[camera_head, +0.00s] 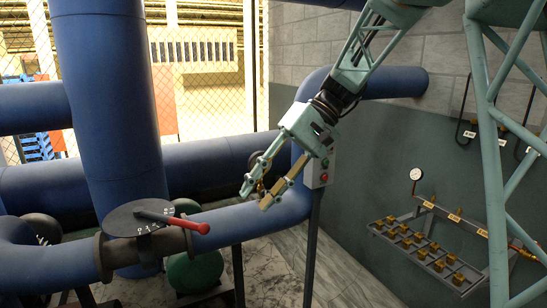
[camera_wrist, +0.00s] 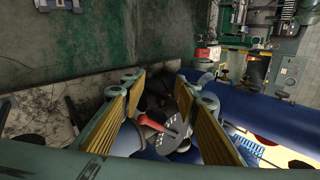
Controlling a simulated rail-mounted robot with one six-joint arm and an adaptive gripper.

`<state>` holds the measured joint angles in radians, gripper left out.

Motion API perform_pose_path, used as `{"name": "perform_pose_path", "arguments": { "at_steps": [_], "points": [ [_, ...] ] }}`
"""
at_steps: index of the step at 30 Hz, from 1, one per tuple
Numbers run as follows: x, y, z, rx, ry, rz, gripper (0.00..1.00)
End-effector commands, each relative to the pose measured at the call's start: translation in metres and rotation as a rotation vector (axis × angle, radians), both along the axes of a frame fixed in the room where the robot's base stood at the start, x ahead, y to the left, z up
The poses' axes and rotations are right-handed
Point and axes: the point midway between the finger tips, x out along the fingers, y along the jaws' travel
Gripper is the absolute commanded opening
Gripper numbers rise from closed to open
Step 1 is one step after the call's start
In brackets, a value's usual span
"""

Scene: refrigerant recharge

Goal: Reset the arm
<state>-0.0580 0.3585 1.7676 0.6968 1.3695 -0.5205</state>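My gripper (camera_head: 256,194) hangs in the middle of the head view, in front of the blue pipes, with its fingers apart and nothing between them. In the wrist view my gripper (camera_wrist: 165,95) shows two yellow-padded fingers spread wide. A red-handled valve lever (camera_head: 172,221) on a dark round dial plate (camera_head: 125,219) sits on the horizontal blue pipe, left of and below my gripper, apart from it. The red lever also shows in the wrist view (camera_wrist: 150,122), seen between the fingers and beyond them.
A thick blue vertical pipe (camera_head: 108,90) stands at left. A control box (camera_head: 320,170) with buttons is on a post behind my gripper. At right are a rack of brass fittings (camera_head: 425,252) and a pressure gauge (camera_head: 416,174). Floor (camera_head: 350,275) shows between pipe and rack.

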Motion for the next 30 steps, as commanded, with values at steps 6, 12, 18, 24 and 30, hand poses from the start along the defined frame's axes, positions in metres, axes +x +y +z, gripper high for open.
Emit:
{"name": "perform_pose_path", "arguments": {
  "at_steps": [6,12,18,24,30],
  "points": [
    [-0.030,-0.020,0.012,-0.063,-0.027,-0.026,0.29],
    [-0.057,-0.038,0.020,-0.121,-0.052,-0.050,0.29],
    [-0.084,-0.056,0.027,-0.176,-0.079,-0.077,0.29],
    [-0.112,-0.074,0.032,-0.231,-0.108,-0.104,0.29],
    [-0.139,-0.093,0.036,-0.282,-0.139,-0.134,0.29]
  ]
}}
